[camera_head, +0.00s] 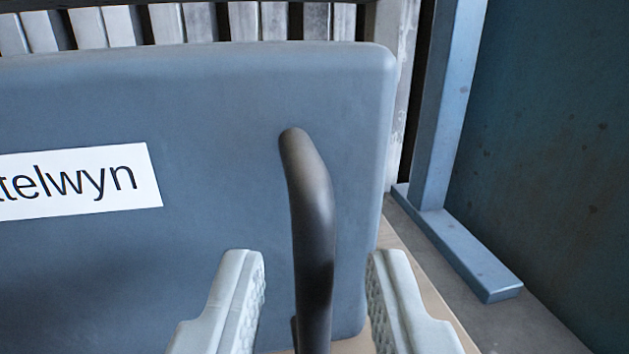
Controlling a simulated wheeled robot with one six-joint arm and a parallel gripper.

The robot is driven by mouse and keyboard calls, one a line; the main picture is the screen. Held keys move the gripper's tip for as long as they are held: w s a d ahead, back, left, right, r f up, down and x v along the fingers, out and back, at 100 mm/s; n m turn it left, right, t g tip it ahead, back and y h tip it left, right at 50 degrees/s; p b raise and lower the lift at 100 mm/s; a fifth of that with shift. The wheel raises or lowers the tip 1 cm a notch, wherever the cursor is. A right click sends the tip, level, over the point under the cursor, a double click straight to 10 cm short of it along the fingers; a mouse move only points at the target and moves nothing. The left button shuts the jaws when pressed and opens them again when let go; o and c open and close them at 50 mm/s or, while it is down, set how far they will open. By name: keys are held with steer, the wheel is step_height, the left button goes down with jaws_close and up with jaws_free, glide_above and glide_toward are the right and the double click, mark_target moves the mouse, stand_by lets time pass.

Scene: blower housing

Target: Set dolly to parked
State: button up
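A blue-grey panel with rounded corners (220,100), which may be part of the dolly, fills the left and middle of the view. A dark, curved bar handle (312,220) stands out from its right part and runs down the picture. My gripper (315,275) is open, with one pale ribbed finger on each side of the handle's lower part. I see a gap between each finger and the handle. The handle's lower end is near the bottom edge of the picture. I cannot tell the dolly's wheels or base from this view.
A white label reading "telwyn" (80,182), cut off at left, is on the panel. Pale upright slats (180,22) stand behind it. A blue metal post with a foot (450,100) and a dark teal wall (560,150) are at right. A strip of grey floor (520,325) shows there.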

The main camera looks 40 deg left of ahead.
mark_target(314, 275)
steer(key=shift+x, duration=1.55)
jaws_close()
